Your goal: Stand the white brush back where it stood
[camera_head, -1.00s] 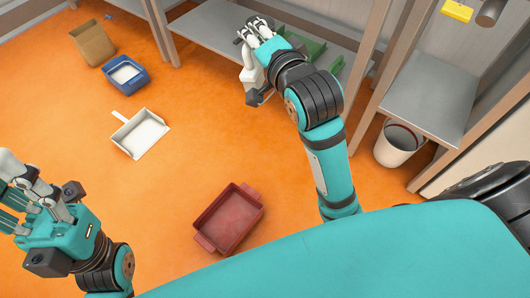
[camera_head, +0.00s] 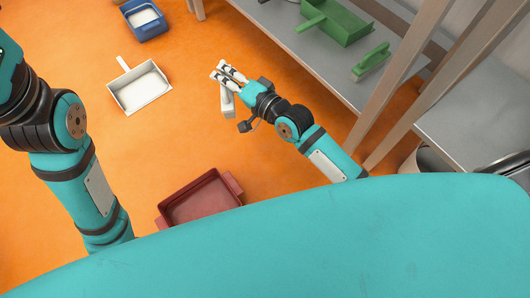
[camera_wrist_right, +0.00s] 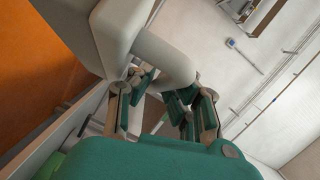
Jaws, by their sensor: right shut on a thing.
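My right gripper (camera_head: 229,77) is shut on the white brush (camera_head: 227,105) and holds it over the orange floor, in front of the shelf. In the right wrist view, the brush's rounded pale handle (camera_wrist_right: 163,58) passes between the fingers (camera_wrist_right: 158,92), and its broader white part fills the upper left. The bristles cannot be made out. A white dustpan (camera_head: 141,88) lies on the floor to the left of the brush, apart from it. My left arm shows at the left edge, but its gripper is out of the frame.
A grey shelf (camera_head: 296,44) bears a green dustpan (camera_head: 345,22) and a green brush (camera_head: 371,60). A red tray (camera_head: 199,199) is on the floor nearer me. A blue tub (camera_head: 147,25) stands at the back left. Wooden posts (camera_head: 408,82) rise at the right.

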